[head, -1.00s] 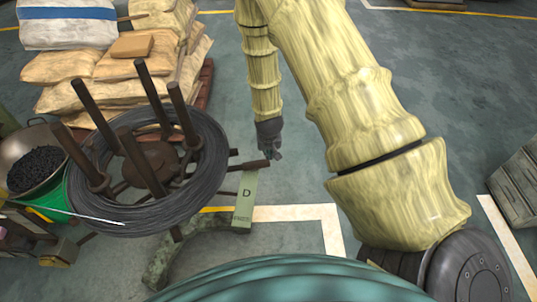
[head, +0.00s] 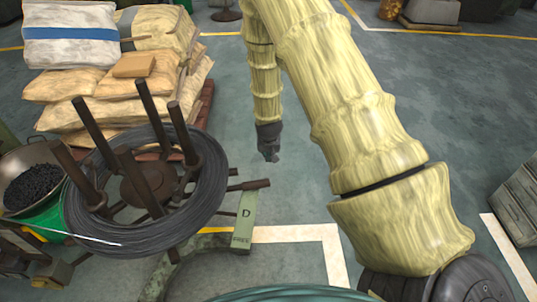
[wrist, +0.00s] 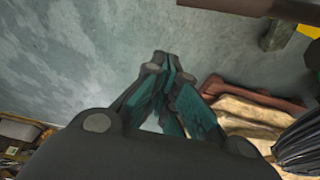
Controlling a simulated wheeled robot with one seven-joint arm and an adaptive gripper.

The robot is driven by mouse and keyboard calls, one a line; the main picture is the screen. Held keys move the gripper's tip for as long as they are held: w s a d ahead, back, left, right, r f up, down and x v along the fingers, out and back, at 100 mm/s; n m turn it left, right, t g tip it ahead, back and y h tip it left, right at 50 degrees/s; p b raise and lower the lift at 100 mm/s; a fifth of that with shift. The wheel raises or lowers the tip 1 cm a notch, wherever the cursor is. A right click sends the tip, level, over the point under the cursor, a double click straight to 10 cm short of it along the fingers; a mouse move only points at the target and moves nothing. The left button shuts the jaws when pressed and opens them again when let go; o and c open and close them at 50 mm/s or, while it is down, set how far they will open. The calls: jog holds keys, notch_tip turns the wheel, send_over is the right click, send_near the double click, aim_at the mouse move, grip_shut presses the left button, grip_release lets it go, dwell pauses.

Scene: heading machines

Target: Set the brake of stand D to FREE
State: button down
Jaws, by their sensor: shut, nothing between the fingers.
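Stand D (head: 147,183) is a dark upright-post stand carrying a coil of grey wire, at the left in the head view. In the wrist view my closed fingertips (wrist: 164,58) point at bare floor, and a brown bar crosses the top right.
Stacked sacks (head: 120,85) on a pallet stand behind the coil. A pan of dark pieces (head: 35,185) is at the far left. The floor beyond my gripper is mostly clear.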

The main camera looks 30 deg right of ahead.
notch_tip(320, 180, down, 8)
jog(key=s, duration=0.1)
jog(key=shift+a+r+p, duration=0.25)
jog(key=shift+a+p, duration=0.15)
jog(key=shift+a, duration=0.05)
jog(key=shift+s, duration=0.1)
dwell(0.3)
jog(key=shift+s, duration=0.1)
